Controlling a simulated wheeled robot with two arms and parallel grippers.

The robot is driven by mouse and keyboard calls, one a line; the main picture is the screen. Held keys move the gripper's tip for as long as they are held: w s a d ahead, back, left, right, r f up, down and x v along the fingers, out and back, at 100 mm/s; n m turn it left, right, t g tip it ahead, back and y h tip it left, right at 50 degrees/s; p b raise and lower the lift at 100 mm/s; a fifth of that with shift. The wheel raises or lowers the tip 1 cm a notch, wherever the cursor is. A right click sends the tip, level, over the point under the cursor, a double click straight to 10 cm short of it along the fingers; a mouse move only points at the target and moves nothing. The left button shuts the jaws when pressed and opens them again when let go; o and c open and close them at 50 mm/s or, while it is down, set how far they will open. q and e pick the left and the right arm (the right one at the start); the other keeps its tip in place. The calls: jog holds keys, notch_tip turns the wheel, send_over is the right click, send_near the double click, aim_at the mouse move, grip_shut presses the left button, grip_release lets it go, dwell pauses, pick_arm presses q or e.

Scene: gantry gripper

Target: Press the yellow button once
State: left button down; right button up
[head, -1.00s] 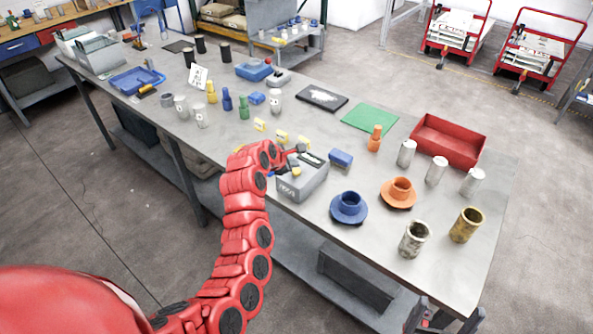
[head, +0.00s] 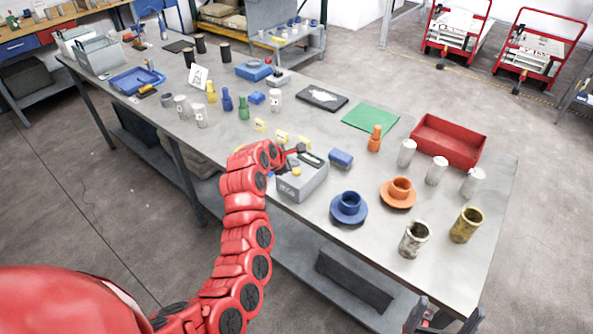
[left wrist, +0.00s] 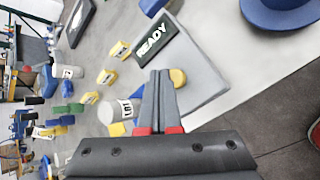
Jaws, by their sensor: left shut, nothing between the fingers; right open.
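The yellow button (head: 296,171) sits on top of a grey box (head: 306,186) near the table's front edge. In the left wrist view the yellow button (left wrist: 179,77) is just right of my left fingertips (left wrist: 160,73), and the box's dark display (left wrist: 155,44) reads READY. My left gripper (head: 299,150) is shut and empty above the box; I cannot tell whether its tips touch anything. My right gripper (head: 446,308) shows partly at the bottom right, by the table's front corner, with its dark fingers apart.
A blue block (head: 341,159) lies behind the box. A blue cup on a saucer (head: 348,206) and an orange one (head: 399,192) stand to its right. Small yellow blocks (head: 260,125) and a white can (head: 275,101) are behind my left gripper.

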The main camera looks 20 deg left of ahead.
aim_at(294, 172)
pick_arm(q)
jog(key=shift+f, duration=0.4)
jog(key=shift+f+b, duration=0.35)
jog(key=shift+f, duration=0.2)
dwell(0.8)
dwell(0.3)
jog(key=shift+r+p, duration=0.45)
jog(key=shift+r, duration=0.5)
jog(key=shift+r+p, duration=1.15)
jog(key=shift+r, duration=1.35)
